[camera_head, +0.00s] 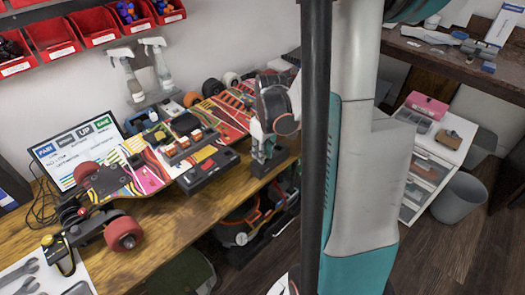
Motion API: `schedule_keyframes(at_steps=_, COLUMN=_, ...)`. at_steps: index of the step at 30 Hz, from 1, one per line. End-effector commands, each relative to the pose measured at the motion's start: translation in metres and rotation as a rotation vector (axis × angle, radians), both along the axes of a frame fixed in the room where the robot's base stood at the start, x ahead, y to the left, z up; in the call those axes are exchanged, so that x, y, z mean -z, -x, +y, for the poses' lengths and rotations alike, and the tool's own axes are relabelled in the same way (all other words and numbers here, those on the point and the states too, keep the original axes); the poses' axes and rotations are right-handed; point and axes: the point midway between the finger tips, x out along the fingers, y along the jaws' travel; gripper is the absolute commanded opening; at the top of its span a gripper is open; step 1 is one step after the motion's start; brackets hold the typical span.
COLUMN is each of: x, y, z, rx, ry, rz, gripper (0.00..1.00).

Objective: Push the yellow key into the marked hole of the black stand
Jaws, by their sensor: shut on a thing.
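My gripper (262,165) points down at the right end of the workbench, beside the skateboard's right end. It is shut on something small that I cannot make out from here. I cannot pick out the yellow key for certain; it may be hidden between the fingers. A low black block with a small red mark (209,172) lies on the bench in front of the skateboard, left of my gripper. It may be the black stand, but no marked hole can be made out on it.
A colourful electric skateboard (140,178) with red wheels fills the wooden bench (180,226). A laptop (78,150) and two spray bottles (161,68) stand behind it. Red bins (52,38) hang above. A white drawer unit (427,170) and grey bin (459,199) stand at right.

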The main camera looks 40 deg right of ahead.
Motion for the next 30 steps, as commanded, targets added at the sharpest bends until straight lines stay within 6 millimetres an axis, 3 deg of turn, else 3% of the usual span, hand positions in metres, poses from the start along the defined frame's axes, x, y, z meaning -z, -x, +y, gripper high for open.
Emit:
schedule_keyframes(at_steps=25, x=0.0067, y=0.0000, z=-0.0001, rx=0.000, ry=0.000, rz=0.000, gripper=0.00)
schedule_keyframes(at_steps=26, x=0.0067, y=0.0000, z=-0.0001, rx=0.000, ry=0.000, rz=0.000, gripper=0.26)
schedule_keyframes(at_steps=27, x=0.0067, y=0.0000, z=-0.0001, rx=0.000, ry=0.000, rz=0.000, gripper=0.35)
schedule_keyframes(at_steps=28, x=0.0068, y=0.0000, z=-0.0001, rx=0.000, ry=0.000, rz=0.000, gripper=0.42)
schedule_keyframes(at_steps=30, x=0.0067, y=0.0000, z=0.0000, rx=0.000, ry=0.000, rz=0.000, gripper=0.43)
